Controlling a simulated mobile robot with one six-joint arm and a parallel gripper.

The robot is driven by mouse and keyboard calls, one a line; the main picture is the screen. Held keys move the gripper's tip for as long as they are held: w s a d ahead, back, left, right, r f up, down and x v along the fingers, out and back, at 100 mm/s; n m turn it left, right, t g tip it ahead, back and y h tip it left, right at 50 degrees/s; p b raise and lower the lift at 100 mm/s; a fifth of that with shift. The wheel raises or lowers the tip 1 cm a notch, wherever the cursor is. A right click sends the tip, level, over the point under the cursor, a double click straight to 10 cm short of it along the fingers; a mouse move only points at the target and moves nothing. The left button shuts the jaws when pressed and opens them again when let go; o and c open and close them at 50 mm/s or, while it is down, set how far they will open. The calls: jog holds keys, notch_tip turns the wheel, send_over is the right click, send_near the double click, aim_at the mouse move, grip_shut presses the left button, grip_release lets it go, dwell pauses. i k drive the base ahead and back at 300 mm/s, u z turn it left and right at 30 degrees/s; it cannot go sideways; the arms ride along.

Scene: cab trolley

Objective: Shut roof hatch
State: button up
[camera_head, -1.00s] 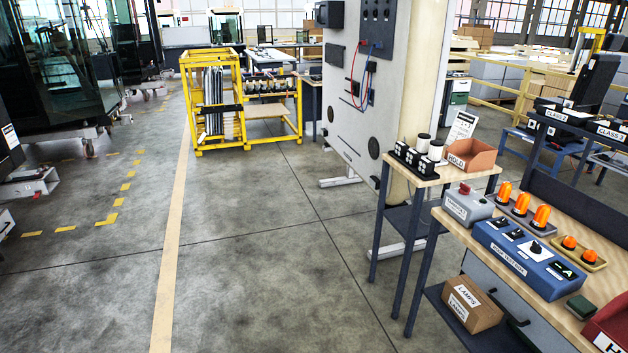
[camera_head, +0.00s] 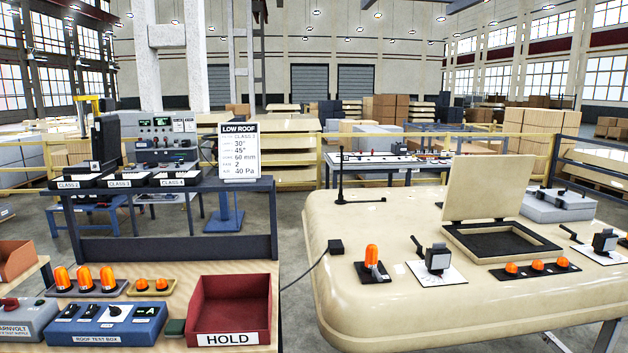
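The roof hatch lid (camera_head: 490,184) is a beige panel standing open, nearly upright, at the back edge of its dark-framed opening (camera_head: 497,240). The opening is in the top of a large cream roof panel (camera_head: 375,285) on the right, held up on legs. My gripper is not in view, so I cannot see whether it is open or shut.
A bench with a blue roof test box (camera_head: 108,323), orange lamps and a red HOLD bin (camera_head: 232,311) stands at the left. An orange beacon (camera_head: 372,258) and a lever unit (camera_head: 437,260) sit on the roof panel before the opening. A yellow railing (camera_head: 400,136) runs behind.

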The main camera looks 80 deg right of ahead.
aim_at(480, 186)
jog(key=u, duration=0.3)
jog(key=k, duration=0.2)
jog(key=z, duration=3.5)
jog(key=k, duration=0.3)
jog(key=z, duration=1.65)
